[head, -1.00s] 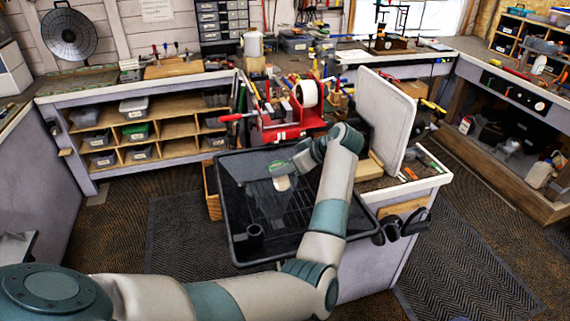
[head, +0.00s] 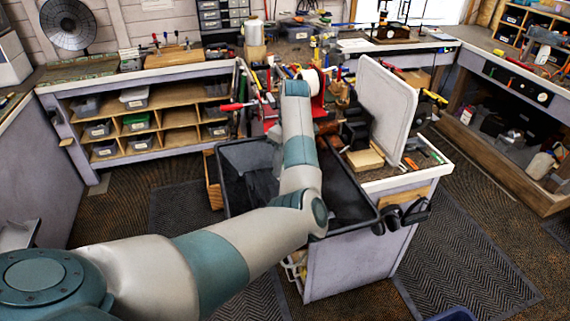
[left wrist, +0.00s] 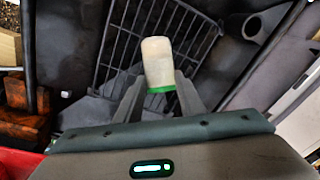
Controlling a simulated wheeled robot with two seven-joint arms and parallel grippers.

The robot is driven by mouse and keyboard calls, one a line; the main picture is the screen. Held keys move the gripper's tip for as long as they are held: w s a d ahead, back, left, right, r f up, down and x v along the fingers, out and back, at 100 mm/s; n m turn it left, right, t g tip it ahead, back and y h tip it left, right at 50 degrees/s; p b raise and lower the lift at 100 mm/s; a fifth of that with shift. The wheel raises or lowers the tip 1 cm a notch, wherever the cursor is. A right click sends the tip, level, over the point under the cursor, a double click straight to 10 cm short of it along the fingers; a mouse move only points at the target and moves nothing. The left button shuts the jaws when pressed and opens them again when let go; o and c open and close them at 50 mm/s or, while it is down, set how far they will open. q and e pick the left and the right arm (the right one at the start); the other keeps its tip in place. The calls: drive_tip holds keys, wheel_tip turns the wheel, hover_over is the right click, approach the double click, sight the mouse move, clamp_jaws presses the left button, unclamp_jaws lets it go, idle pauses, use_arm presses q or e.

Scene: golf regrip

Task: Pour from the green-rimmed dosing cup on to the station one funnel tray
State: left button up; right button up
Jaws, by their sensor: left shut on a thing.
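My left gripper (left wrist: 160,92) is shut on the green-rimmed dosing cup (left wrist: 157,62), seen in the left wrist view. The cup has a pale whitish body and a green rim on the side nearest my palm. The cup hangs in front of a large black tray (head: 345,198), which holds a dark wire rack (left wrist: 120,45). In the head view my left arm crosses the tray, and the gripper and cup are hidden behind it. No label for station one can be read. My right gripper is not in view.
A short dark tube (left wrist: 265,25) stands in the tray. Behind the tray is a bench crowded with tools. An upright white board (head: 385,108) and a wooden block (head: 365,159) stand right of my arm. A red thing (left wrist: 20,163) is close at the lower left in the wrist view.

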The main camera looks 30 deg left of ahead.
use_arm(q)
drive_tip(key=shift+d+r+h, duration=0.25)
drive_tip(key=shift+h, duration=0.15)
idle(0.4)
drive_tip(key=shift+w+a+f+g+h, duration=0.1)
drive_tip(key=shift+a+f+g+h, duration=0.2)
drive_tip(key=shift+h, duration=0.8)
drive_tip(key=shift+a+f+g+h, duration=0.2)
drive_tip(key=shift+a+f+h, duration=0.15)
drive_tip(key=shift+h, duration=0.75)
idle(2.8)
drive_tip(key=shift+a+h+b, duration=0.2)
drive_tip(key=shift+h+b, duration=0.25)
drive_tip(key=shift+h, duration=0.35)
idle(1.4)
